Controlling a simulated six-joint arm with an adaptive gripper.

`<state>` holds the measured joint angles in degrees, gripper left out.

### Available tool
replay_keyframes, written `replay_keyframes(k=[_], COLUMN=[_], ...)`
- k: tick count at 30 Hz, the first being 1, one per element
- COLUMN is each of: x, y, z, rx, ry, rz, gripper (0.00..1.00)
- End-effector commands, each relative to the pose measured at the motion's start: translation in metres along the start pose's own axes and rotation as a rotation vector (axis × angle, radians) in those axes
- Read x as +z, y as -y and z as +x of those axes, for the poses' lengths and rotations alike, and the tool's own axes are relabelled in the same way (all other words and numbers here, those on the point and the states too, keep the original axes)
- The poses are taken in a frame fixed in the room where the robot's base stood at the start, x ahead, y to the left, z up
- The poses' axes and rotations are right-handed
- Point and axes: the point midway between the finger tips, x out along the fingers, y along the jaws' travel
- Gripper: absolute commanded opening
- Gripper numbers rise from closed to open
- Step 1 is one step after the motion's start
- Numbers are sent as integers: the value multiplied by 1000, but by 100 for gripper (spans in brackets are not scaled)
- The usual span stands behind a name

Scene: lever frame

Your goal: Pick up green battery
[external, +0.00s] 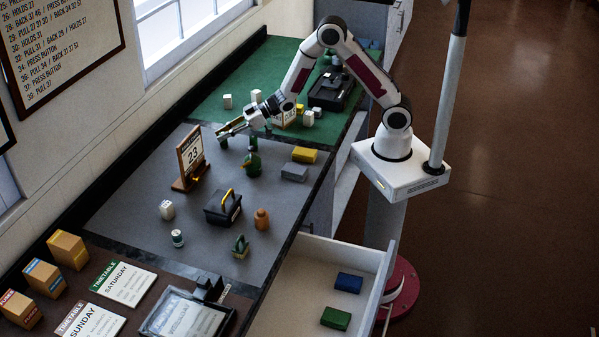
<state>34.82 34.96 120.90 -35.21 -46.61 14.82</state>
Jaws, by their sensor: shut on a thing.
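My gripper (224,130) is above the grey mat, right of the calendar stand, and points left. It is shut on a small dark thing (222,143) that shows just below the fingertips. It looks dark green and may be the green battery, but it is too small to be sure. A small upright dark green thing (253,144) stands to its right. I cannot tell whether that one is a battery. A larger green object (251,164) with a yellowish part stands just in front of it.
The wooden calendar (190,157) stands close to my gripper. A black box with a yellow handle (223,207), an orange bottle (261,219), a white cube (167,210) and yellow (304,155) and grey blocks are on the mat. The open drawer (300,285) holds blue and green blocks.

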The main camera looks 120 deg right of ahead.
Motion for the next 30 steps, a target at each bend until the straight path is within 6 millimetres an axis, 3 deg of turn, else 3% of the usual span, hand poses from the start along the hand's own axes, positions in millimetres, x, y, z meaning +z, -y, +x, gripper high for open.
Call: replay_keyframes(k=[8, 21, 30], x=[-21, -73, -89], y=[0, 0, 0], z=[-8, -30, -37], rx=[1, 1, 0], ry=[-3, -5, -2], rz=[-2, -3, -1], gripper=[0, 0, 0])
